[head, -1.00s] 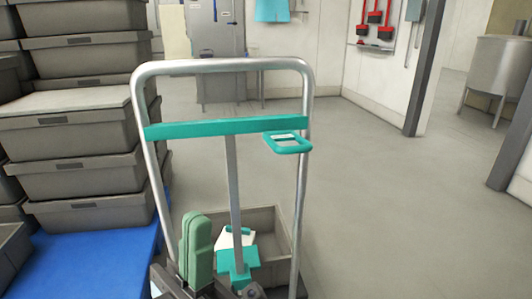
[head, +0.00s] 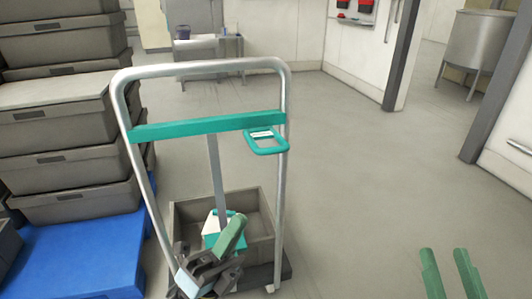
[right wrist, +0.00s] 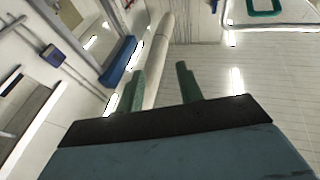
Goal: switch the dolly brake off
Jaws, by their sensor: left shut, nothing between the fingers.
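The dolly (head: 274,70) has a grey tubular push handle with a teal crossbar (head: 206,127). A teal loop-shaped lever (head: 267,151), likely the brake lever, sits at the bar's right end by the right post, with a pale label on it. In the right wrist view a teal loop (right wrist: 265,13) shows at the top right. My left gripper (head: 238,222) is shut and empty, low in front of the dolly, below the lever. My right gripper (head: 444,250) is open and empty, low and right of the dolly; its parted fingers show in the right wrist view (right wrist: 160,72).
A grey crate (head: 190,207) stands on the dolly, with a teal and white item partly hidden by my left gripper. Stacked grey bins (head: 70,172) stand on a blue pallet (head: 85,262) at left. Open floor lies right of the dolly, up to a dark post.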

